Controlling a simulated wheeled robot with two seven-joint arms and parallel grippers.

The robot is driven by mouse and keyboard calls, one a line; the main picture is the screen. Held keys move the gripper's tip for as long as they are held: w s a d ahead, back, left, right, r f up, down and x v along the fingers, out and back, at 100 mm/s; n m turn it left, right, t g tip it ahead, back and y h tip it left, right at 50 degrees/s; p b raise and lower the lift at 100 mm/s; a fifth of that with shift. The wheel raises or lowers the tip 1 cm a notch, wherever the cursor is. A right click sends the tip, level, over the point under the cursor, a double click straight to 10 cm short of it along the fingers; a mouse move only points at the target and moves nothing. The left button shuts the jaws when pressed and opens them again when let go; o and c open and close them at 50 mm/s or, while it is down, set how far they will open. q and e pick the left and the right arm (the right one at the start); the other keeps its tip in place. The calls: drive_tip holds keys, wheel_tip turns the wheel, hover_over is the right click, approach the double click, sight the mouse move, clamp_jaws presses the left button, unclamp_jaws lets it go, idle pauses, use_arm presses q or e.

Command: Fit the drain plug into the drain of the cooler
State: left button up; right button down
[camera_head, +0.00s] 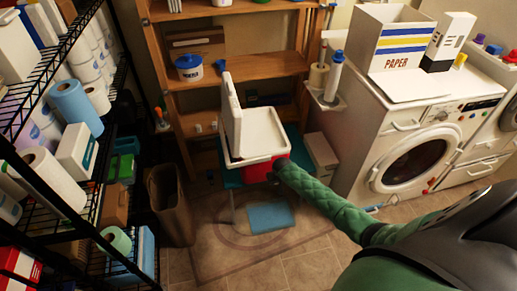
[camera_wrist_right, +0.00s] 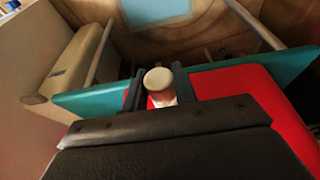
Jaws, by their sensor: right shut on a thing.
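The cooler (camera_head: 256,173) has a red body and a white rim, and its white lid (camera_head: 232,115) stands open. Its red wall (camera_wrist_right: 250,95) fills much of the right side of the right wrist view. My right gripper (camera_head: 278,164) is at the cooler's near right side. In the wrist view its dark fingers (camera_wrist_right: 159,88) are shut on the small cream drain plug (camera_wrist_right: 158,79), which has a round end. The plug is close to the red wall; I cannot tell whether they touch. The drain is not discernible. My left gripper is out of view.
The cooler stands on a teal stand (camera_head: 231,180), also seen in the wrist view (camera_wrist_right: 90,101). A wooden shelf (camera_head: 235,83) is behind, a white washer (camera_head: 410,150) to the right, and a brown bin (camera_head: 168,205) to the left.

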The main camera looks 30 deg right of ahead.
drive_tip(key=shift+w, duration=0.4)
drive_tip(key=c, duration=1)
unclamp_jaws()
drive_tip(key=shift+c, duration=0.2)
drive_tip(key=shift+s, duration=0.15)
drive_tip(key=s+p, duration=0.2)
drive_tip(key=s+a+p, duration=0.1)
drive_tip(key=s+p, duration=0.1)
drive_tip(key=s, duration=0.1)
drive_tip(key=shift+s+a, duration=0.15)
drive_tip(key=shift+s, duration=0.15)
